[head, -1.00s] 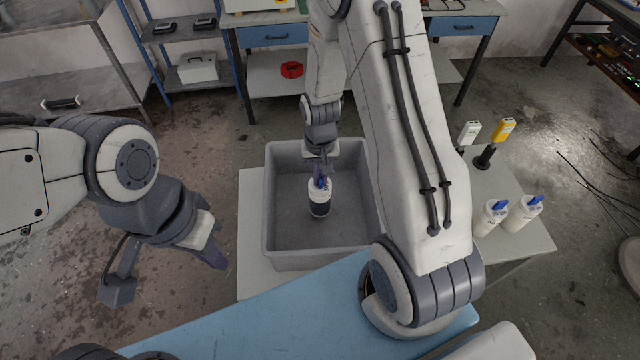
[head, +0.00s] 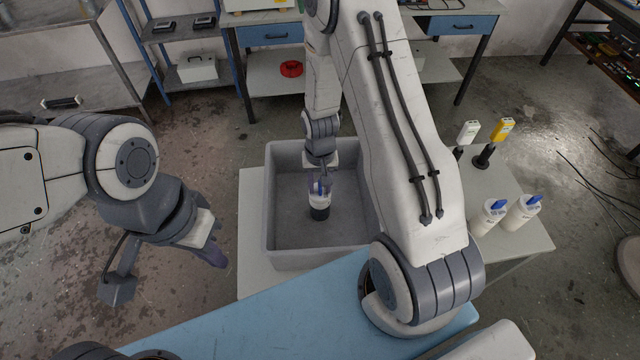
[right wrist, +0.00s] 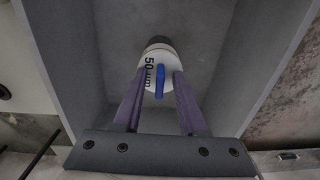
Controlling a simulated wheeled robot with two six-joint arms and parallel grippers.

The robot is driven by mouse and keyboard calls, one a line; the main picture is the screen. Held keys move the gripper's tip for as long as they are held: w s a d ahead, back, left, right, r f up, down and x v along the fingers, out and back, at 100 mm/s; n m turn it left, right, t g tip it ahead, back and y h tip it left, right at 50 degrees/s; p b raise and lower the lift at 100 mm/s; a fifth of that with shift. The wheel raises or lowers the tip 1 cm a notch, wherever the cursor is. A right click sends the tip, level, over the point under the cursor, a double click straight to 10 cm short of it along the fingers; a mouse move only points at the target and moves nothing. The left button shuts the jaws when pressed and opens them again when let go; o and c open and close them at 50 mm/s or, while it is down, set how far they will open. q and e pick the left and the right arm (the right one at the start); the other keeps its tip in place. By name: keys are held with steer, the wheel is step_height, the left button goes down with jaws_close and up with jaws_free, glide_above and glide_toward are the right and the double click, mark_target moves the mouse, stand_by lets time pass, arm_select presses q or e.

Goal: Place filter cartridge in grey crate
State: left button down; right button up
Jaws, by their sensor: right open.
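The filter cartridge (head: 319,205) is a white cylinder with a dark lower end and a blue tab on top. It stands roughly upright inside the grey crate (head: 280,258), near its middle. The right wrist view shows the cartridge (right wrist: 155,60) with "50 µm" lettering, and the crate wall (right wrist: 70,75) beside it. My right gripper (right wrist: 157,98) is open, its purple fingers spread on either side of the cartridge top. In the head view the right gripper (head: 320,186) is just above the cartridge. My left gripper (head: 216,257) hangs left of the crate, its opening unclear.
Two more white cartridges with blue tabs (head: 490,216) (head: 522,212) stand on the pale table (head: 525,248) at right. Behind them are white (head: 468,132) and yellow (head: 503,129) devices on dark stands. A blue surface (head: 270,312) lies in front of the crate.

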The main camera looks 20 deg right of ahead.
steer(key=shift+r, duration=0.15)
steer(key=shift+r, duration=0.15)
step_height(320, 180, up, 11)
steer(key=b, duration=0.2)
steer(key=s+a+r+n, duration=0.4)
steer(key=s+a+r, duration=0.2)
steer(key=a, duration=0.3)
steer(key=s+a+n+y+b, duration=0.1)
steer(key=s+a+n+b, duration=0.3)
steer(key=s, duration=1)
steer(key=shift+s+a+r+n, duration=0.25)
steer(key=shift+a+r+n, duration=0.1)
steer(key=shift+a+n, duration=1.15)
